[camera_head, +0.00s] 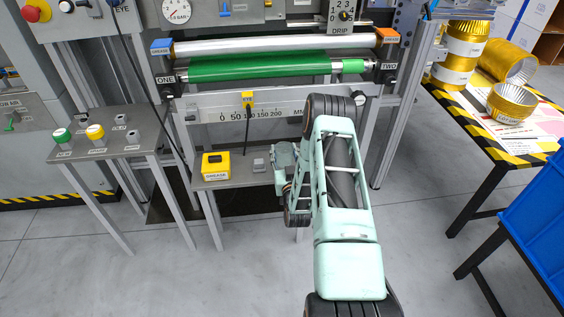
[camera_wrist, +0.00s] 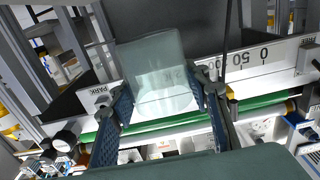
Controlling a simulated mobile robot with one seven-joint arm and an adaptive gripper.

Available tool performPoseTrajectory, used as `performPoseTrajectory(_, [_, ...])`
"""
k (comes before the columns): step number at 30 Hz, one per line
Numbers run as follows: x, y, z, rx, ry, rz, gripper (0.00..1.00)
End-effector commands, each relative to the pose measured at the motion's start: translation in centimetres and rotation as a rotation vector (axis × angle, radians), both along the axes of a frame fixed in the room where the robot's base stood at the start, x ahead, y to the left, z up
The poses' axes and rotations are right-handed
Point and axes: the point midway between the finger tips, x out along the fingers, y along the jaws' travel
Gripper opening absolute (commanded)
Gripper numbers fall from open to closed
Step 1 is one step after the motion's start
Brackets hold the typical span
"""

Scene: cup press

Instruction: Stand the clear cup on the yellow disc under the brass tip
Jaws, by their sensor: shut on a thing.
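The clear cup (camera_wrist: 153,65) is between the two blue-padded fingers of my gripper (camera_wrist: 158,97) in the wrist view. My gripper is shut on its sides, and the cup looks tilted in that picture.
A millimetre scale (camera_head: 285,112) with a yellow block (camera_head: 247,99) crosses the machine front below a green roller (camera_head: 255,68). A yellow grease box (camera_head: 216,165) and a small grey block (camera_head: 259,165) stand on the ledge. A striped table (camera_head: 470,130) is at right.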

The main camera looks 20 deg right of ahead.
Motion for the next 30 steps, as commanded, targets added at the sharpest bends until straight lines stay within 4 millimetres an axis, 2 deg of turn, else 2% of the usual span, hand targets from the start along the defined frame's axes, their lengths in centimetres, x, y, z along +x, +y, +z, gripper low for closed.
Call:
performPoseTrajectory(1, [0.7, -0.2, -1.0, -0.001, -0.003, -0.001, 0.2])
performPoseTrajectory(6, [2.0, -0.6, -2.4, -0.001, -0.003, 0.0, 0.2])
performPoseTrajectory(11, [2.5, -0.7, -3.1, 0.0, -0.002, 0.0, 0.2])
performPoseTrajectory(18, [2.7, -0.7, -6.3, 0.002, -0.002, 0.001, 0.2])
performPoseTrajectory(30, [2.7, -0.7, -6.7, -0.001, -0.002, 0.001, 0.2])
